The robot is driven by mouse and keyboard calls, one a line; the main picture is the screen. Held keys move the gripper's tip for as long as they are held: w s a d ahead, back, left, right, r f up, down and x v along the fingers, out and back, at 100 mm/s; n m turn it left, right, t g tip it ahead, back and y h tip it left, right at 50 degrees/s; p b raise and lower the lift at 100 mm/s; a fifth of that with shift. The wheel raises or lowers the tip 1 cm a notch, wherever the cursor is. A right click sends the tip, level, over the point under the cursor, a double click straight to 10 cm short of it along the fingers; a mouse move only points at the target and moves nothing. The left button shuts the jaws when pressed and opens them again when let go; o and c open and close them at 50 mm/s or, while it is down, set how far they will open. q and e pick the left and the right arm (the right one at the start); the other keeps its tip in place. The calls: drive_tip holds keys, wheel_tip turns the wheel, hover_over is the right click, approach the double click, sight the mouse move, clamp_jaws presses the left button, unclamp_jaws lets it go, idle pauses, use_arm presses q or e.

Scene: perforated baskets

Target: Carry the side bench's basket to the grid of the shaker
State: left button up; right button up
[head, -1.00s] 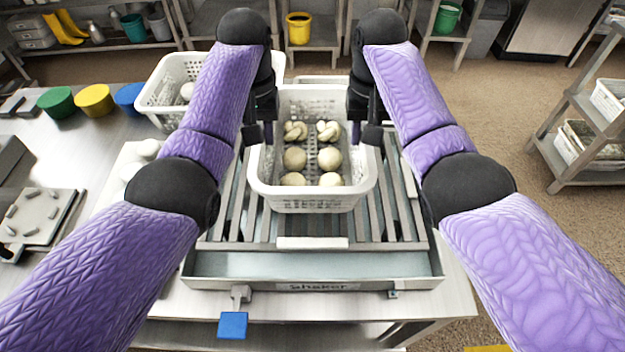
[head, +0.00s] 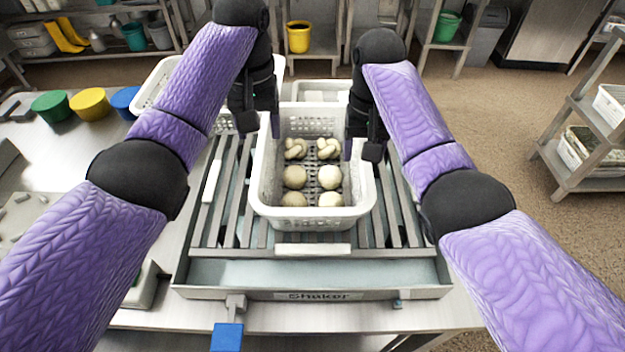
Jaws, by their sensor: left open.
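The white perforated basket (head: 312,222) sits on the slatted grid of the shaker (head: 235,225), looking level. It holds several pale round balls and knotted pieces. My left gripper (head: 259,122) is open at the basket's far left side, its fingers apart on either side of the rim line. My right gripper (head: 360,152) is at the right wall, its fingers also apart, one on the inner side and one on the outer side. Whether any finger touches the rim is unclear.
Another white basket (head: 150,88) stands behind my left arm. Green (head: 52,105), yellow (head: 91,103) and blue (head: 125,99) tubs stand at the left. A blue-handled lever (head: 227,336) sticks out at the shaker's front. A shelf rack (head: 590,140) stands at the right.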

drive_tip(key=shift+r, duration=0.1)
use_arm(q)
wheel_tip(320, 180, up, 7)
use_arm(e)
wheel_tip(320, 180, up, 12)
drive_tip(key=shift+w, duration=0.2)
use_arm(q)
drive_tip(key=shift+a+r, duration=0.1)
idle(0.3)
